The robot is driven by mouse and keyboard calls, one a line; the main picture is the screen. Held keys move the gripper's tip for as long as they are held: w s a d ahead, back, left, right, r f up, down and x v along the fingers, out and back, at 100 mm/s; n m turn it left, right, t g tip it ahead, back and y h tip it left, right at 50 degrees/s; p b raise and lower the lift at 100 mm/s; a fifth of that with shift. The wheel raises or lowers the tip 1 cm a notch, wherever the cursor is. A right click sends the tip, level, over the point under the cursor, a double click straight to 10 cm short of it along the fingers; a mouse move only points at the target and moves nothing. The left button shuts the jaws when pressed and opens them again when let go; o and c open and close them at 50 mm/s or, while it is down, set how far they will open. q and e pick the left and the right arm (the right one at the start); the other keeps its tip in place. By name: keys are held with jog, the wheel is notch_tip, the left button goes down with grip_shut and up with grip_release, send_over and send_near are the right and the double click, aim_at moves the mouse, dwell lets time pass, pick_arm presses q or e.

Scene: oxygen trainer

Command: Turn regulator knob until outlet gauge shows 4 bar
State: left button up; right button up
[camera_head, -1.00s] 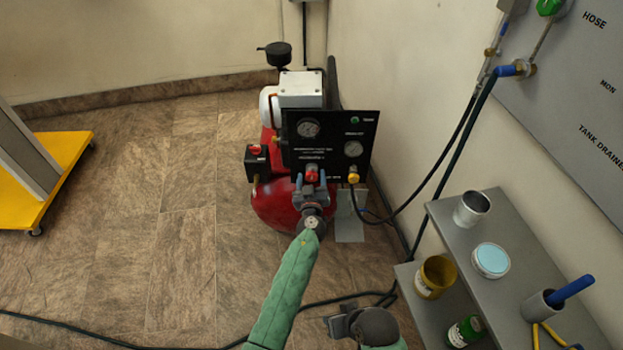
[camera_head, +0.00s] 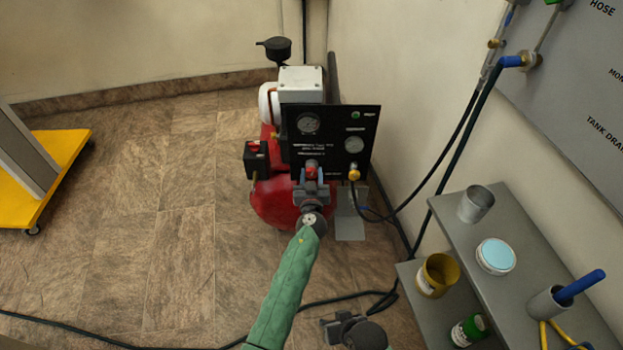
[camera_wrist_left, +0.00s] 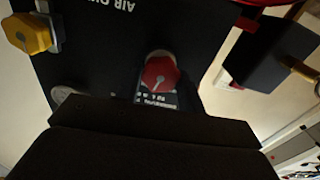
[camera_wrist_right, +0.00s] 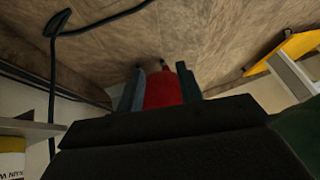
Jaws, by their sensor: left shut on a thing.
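The black regulator panel (camera_head: 333,160) stands on the front of a red compressor and carries two round gauges, one at upper left (camera_head: 308,123) and one at right (camera_head: 354,144). Their needles are too small to read, and I cannot tell which is the outlet gauge. The red regulator knob (camera_head: 311,173) sits low on the panel. It also shows in the left wrist view (camera_wrist_left: 160,73), with a grey mark on its face. My left gripper (camera_head: 311,181) is shut on the knob. My right gripper (camera_head: 334,322) is low in front, open and empty.
A yellow fitting (camera_head: 354,175) with a black hose is right of the knob. A grey shelf (camera_head: 443,222) with cans stands at right, near my right gripper. A yellow trolley (camera_head: 50,152) is at left. The floor between is open, apart from a dark hose.

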pick_arm(q)
jog(key=m+b, duration=0.2)
jog(key=m, duration=0.3)
jog(key=shift+f+b, duration=0.1)
jog(key=shift+b, duration=0.3)
jog(key=shift+d+m, duration=0.1)
jog(key=shift+m, duration=0.7)
pick_arm(e)
notch_tip(320, 180, down, 16)
jog(key=s+t, duration=0.1)
jog(key=shift+r+t, duration=0.2)
jog(key=shift+t, duration=0.2)
jog(key=shift+s+a, duration=0.1)
pick_arm(q)
jog(key=o, duration=1)
jog(key=shift+c, duration=0.2)
jog(key=s+b, duration=0.1)
jog(key=s, duration=0.7)
jog(key=shift+b, duration=0.4)
pick_arm(e)
jog(key=shift+f+m, duration=0.3)
jog(key=shift+f, duration=0.8)
